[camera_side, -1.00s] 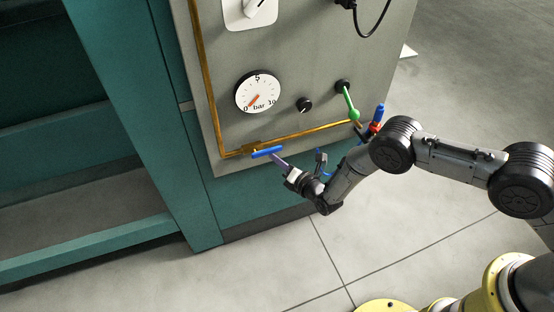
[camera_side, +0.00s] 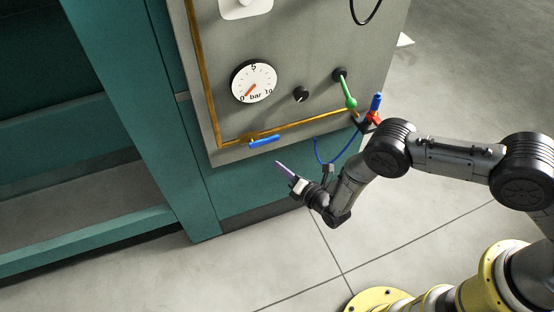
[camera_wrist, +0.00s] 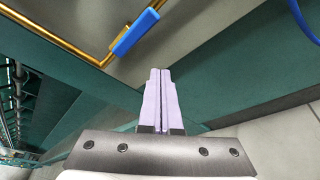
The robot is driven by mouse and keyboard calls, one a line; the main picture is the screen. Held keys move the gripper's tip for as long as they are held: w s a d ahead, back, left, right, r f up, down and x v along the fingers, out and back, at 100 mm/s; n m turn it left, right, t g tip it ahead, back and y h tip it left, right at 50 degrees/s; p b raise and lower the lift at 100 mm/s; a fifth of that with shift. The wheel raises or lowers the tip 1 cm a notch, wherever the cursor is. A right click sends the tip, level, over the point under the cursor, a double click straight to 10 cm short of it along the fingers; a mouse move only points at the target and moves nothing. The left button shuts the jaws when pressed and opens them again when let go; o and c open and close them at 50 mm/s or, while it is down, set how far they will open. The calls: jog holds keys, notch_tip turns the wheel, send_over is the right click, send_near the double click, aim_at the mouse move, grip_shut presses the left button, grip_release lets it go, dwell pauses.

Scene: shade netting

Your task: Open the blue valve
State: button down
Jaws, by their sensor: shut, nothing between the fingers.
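The blue valve's lever (camera_side: 264,141) sits on the brass pipe at the lower left of the grey panel. It lies roughly along the pipe's lower run. In the wrist view the blue lever (camera_wrist: 135,32) is at the top, left of my fingertips and apart from them. My gripper (camera_side: 278,164) is just below and to the right of the lever in the side view. Its pale purple fingers (camera_wrist: 160,74) are shut together and empty, with a visible gap to the lever.
A round gauge (camera_side: 254,82), a black knob (camera_side: 301,94) and a green lever (camera_side: 349,96) are on the panel. A blue-handled item (camera_side: 375,103) stands at its right edge. A blue cable (camera_side: 341,154) hangs below the panel. Open floor lies below.

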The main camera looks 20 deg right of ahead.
jog(key=shift+s+r, duration=0.3)
jog(key=shift+s, duration=0.6)
jog(key=shift+s+r, duration=0.25)
jog(key=shift+s, duration=0.6)
jog(key=w+d+r+m+g, duration=0.15)
jog(key=r+m, duration=0.25)
jog(key=r, duration=0.4)
jog(key=w+d+r+m+g+h, duration=0.1)
jog(key=d+r+m, duration=0.2)
jog(key=r, duration=0.5)
jog(key=w+d+r+m+g, duration=0.1)
jog(key=w+d+r+m, duration=0.2)
jog(key=r, duration=0.5)
jog(key=s+d+r+m+g, duration=0.2)
jog(key=s+d+r+m, duration=0.65)
jog(key=s+r, duration=0.25)
jog(key=s+d+r+m+g+h, duration=0.1)
jog(key=s+d+m, duration=0.2)
jog(key=s, duration=0.6)
jog(key=s+d+m+g+h, duration=0.1)
jog(key=s+d+m, duration=0.2)
jog(key=s, duration=0.6)
jog(key=s+d+r+m+g+h, duration=0.1)
jog(key=s+d+m, duration=0.3)
jog(key=s, duration=0.5)
jog(key=shift+s+d+r+g, duration=0.3)
jog(key=shift+d+r+g, duration=0.05)
jog(key=shift+d, duration=0.2)
